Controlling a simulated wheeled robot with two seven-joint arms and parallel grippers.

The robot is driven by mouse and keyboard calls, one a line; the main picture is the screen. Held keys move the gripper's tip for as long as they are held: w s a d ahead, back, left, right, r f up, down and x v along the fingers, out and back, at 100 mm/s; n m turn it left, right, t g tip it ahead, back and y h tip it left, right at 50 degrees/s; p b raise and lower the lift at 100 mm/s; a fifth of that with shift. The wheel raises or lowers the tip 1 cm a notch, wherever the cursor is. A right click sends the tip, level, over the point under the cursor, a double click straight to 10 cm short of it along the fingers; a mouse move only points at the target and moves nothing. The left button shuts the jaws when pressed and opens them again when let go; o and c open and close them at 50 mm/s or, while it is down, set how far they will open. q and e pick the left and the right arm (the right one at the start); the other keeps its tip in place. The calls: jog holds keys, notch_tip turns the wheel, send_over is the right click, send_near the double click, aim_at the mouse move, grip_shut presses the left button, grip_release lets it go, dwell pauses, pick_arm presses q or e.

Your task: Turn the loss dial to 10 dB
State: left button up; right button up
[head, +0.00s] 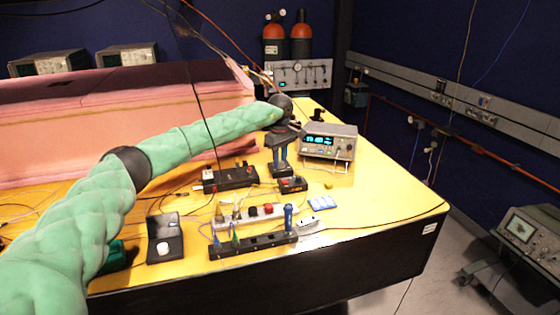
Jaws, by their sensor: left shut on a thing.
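My left arm reaches in from the left across the yellow table. My left gripper (283,172) points down and is shut, its fingertips low, just behind a small black box (293,185) with red parts on top. What lies between the fingers, apparently the loss dial, is hidden by the fingers and too small to make out. No dial marks can be read. A longer black box (230,179) with knobs or connectors on top sits just left of the gripper. My right gripper is not in view.
A bench instrument with a lit display (329,142) stands right of the gripper. In front are a black rack (252,246) with upright tools, a white strip with knobs (249,216) and an open black case (165,240). Cables cross the table; its right front corner is mostly clear.

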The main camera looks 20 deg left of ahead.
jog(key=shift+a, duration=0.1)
pick_arm(q)
jog(key=o, duration=1)
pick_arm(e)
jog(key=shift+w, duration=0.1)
pick_arm(q)
notch_tip(320, 180, up, 7)
jog(key=shift+r+b, duration=0.1)
jog(key=shift+b, duration=0.8)
jog(key=shift+r, duration=0.25)
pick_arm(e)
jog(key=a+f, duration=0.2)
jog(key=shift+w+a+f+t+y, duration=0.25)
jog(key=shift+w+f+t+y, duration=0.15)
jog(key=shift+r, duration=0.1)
pick_arm(q)
jog(key=shift+f, duration=0.15)
